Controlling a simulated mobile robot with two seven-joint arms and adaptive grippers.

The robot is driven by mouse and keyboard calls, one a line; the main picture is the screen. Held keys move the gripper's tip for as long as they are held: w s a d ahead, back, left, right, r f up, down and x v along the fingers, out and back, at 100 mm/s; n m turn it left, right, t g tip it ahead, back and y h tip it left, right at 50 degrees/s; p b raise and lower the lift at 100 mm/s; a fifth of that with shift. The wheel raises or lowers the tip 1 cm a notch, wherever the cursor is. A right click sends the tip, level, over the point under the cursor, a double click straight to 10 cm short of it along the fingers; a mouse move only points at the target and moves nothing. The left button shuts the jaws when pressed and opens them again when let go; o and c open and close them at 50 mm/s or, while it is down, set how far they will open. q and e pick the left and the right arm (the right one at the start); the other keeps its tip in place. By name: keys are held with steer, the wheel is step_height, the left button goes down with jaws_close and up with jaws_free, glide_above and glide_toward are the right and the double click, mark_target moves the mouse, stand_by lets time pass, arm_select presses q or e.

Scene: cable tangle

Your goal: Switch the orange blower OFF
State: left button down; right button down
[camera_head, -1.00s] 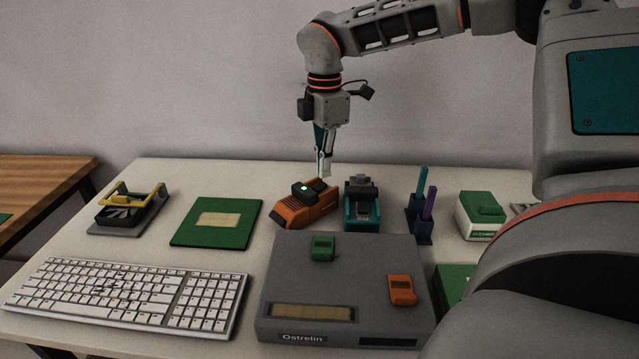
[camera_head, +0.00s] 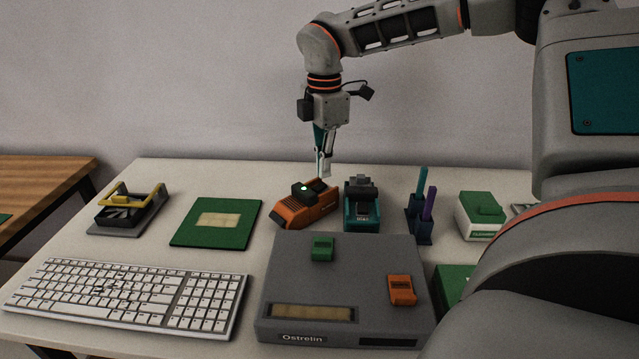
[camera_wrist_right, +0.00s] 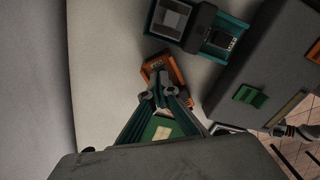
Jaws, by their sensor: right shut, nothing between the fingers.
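The orange blower (camera_head: 292,214) is an orange housing with a dark vented end and a black top, in the middle of the table. A small green light glows on its top. My right gripper (camera_head: 323,174) points down at the blower's far right end, its fingers shut and empty. In the right wrist view the fingertips (camera_wrist_right: 166,94) overlap the orange body (camera_wrist_right: 152,65). I cannot tell whether they touch it, and they hide part of it. The switch position is unclear.
A teal device (camera_head: 361,212) stands close on the blower's right. A grey box (camera_head: 345,270) with green and orange blocks is in front. A green board (camera_head: 190,237) lies to the left, with a keyboard (camera_head: 125,292) nearer. A holder (camera_head: 419,228) carries two upright sticks.

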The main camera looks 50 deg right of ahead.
steer(key=shift+f+b, duration=0.45)
steer(key=shift+f, duration=0.9)
stand_by(0.6)
steer(key=shift+r+p, duration=0.35)
steer(key=shift+r, duration=3.25)
